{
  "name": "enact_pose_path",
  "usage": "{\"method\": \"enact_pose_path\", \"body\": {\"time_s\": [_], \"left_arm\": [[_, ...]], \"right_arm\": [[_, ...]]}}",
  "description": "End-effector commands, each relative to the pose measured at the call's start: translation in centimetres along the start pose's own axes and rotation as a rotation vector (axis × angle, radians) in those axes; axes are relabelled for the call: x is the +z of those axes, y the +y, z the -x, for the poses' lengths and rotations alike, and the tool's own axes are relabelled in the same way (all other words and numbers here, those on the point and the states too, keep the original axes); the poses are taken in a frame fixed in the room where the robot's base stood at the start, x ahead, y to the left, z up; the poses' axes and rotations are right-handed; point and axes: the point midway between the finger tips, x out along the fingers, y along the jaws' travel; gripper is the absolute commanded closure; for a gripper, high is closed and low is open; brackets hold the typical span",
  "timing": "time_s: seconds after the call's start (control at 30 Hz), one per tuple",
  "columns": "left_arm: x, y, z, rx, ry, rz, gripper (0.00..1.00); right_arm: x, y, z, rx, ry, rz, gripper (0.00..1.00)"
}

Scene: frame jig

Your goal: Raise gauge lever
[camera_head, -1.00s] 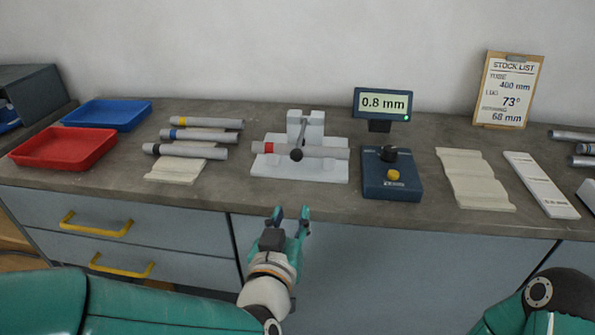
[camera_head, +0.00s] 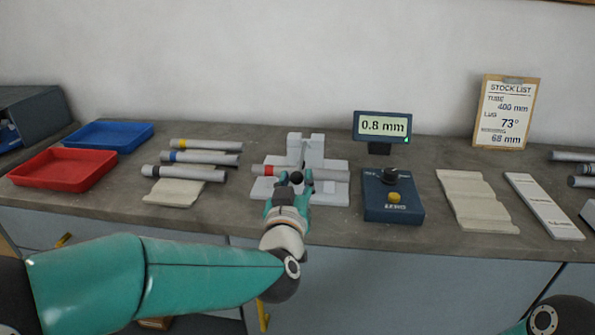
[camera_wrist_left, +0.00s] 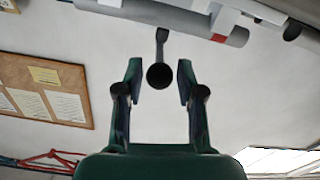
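The gauge lever has a black ball knob (camera_head: 296,178) that faces me at the front of the white gauge jig (camera_head: 335,188). A grey tube with a red band (camera_head: 326,174) lies across the jig. My left gripper (camera_head: 291,181) is open, with its fingers around the knob in the head view. In the left wrist view the knob (camera_wrist_left: 159,76) sits between the two open fingertips (camera_wrist_left: 158,80), with a gap on each side. The lever's rod runs up from it towards the tube. Only a part of my right arm shows, at the lower right; its gripper is out of view.
A blue gauge box (camera_head: 393,201) with a yellow button and a display (camera_head: 382,126) reading 0.8 mm stands right of the jig. Several banded tubes (camera_head: 200,158) lie to the left on a pale rest, beside red (camera_head: 62,172) and blue (camera_head: 112,136) trays.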

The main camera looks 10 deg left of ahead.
Motion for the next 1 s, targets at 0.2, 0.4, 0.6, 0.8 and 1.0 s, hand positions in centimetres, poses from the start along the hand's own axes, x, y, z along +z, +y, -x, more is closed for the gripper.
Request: {"method": "enact_pose_path", "body": {"time_s": [0.2,0.4,0.6,0.8,1.0], "left_arm": [[0.0,0.0,-2.6,-0.001,-0.001,0.0,0.62],[0.0,0.0,-3.2,0.0,0.0,0.0,0.62],[0.0,0.0,-3.1,0.0,0.0,0.0,0.64],[0.0,0.0,-3.1,0.0,0.0,0.0,0.97],[0.0,0.0,-3.1,0.0,0.0,0.0,1.0]], "right_arm": [[0.0,-0.1,0.3,0.0,0.0,0.0,1.0],[0.0,-0.1,0.3,0.0,0.0,0.0,1.0],[0.0,-0.1,0.3,0.0,0.0,0.0,1.0],[0.0,-0.1,0.3,0.0,0.0,0.0,1.0],[0.0,-0.1,0.3,0.0,0.0,0.0,1.0]]}}
